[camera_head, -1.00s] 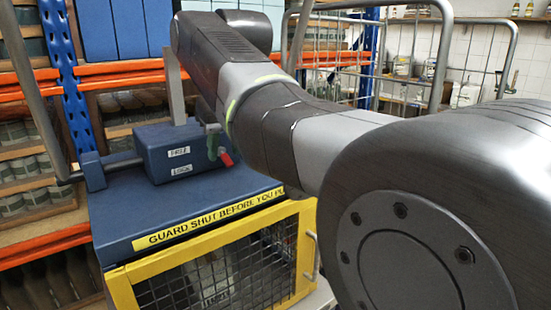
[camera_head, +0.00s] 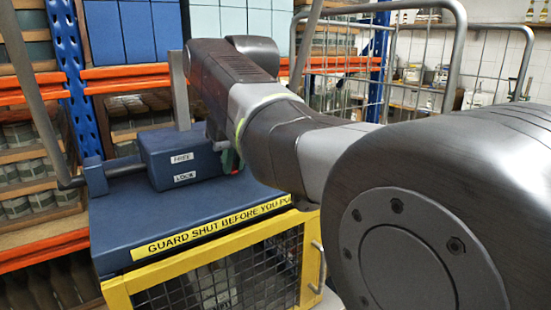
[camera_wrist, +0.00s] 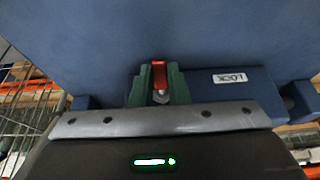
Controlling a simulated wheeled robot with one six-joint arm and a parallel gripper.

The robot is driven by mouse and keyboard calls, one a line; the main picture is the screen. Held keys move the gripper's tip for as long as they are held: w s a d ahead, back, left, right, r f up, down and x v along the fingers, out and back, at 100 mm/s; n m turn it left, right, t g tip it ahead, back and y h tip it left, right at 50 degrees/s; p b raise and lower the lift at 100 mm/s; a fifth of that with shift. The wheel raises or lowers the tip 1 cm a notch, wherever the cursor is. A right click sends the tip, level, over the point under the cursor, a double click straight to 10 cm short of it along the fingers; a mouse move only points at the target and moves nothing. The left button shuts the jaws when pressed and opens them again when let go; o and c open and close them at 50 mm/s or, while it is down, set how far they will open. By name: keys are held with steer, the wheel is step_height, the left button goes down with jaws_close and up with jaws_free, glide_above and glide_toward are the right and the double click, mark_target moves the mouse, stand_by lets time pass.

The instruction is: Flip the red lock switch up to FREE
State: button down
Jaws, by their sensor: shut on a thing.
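The red lock switch (camera_wrist: 159,73) sits between the green fingers of my gripper (camera_wrist: 160,82) in the wrist view. The fingers are shut on it, one on each side. The LOCK label (camera_wrist: 229,77) shows upside down beside it, about level with the switch. In the head view the blue switch box (camera_head: 165,172) carries a FREE label (camera_head: 182,158) above a LOCK label (camera_head: 185,177). My gripper (camera_head: 231,158) is at the box's right side there, and its fingers and my arm hide most of the switch.
The box stands on a blue machine top (camera_head: 150,215) above a yellow-framed mesh guard (camera_head: 235,268), which appears shut. A grey lever (camera_head: 30,90) rises at the left. Shelving with orange beams (camera_head: 125,72) and a wire cage (camera_head: 350,75) stand behind.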

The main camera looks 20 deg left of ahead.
mark_target(235, 172)
steer(key=shift+r, duration=0.15)
steer(key=r+g+h+p, duration=0.1)
steer(key=p, duration=0.5)
steer(key=shift+a+r+h+p, duration=0.15)
steer(key=shift+r+h+p, duration=0.05)
steer(key=shift+h+p, duration=0.15)
steer(key=g+h+p, duration=0.1)
steer(key=p, duration=0.2)
steer(key=g+h+p, duration=0.1)
steer(key=p, duration=0.3)
steer(key=r+h+p, duration=0.1)
steer(key=p, duration=0.2)
steer(key=shift+w+a+g, duration=0.35)
steer(key=shift+w+g, duration=0.05)
steer(key=shift+w+a+g+h+p, duration=0.2)
steer(key=shift+g+h+p, duration=0.35)
steer(key=shift+p, duration=0.7)
steer(key=shift+w+a+g+h+p, duration=0.1)
steer(key=shift+a+g+h+p, duration=0.2)
steer(key=shift+g+h, duration=0.35)
steer(key=shift+d, duration=0.1)
steer(key=c, duration=1.4)
jaws_free()
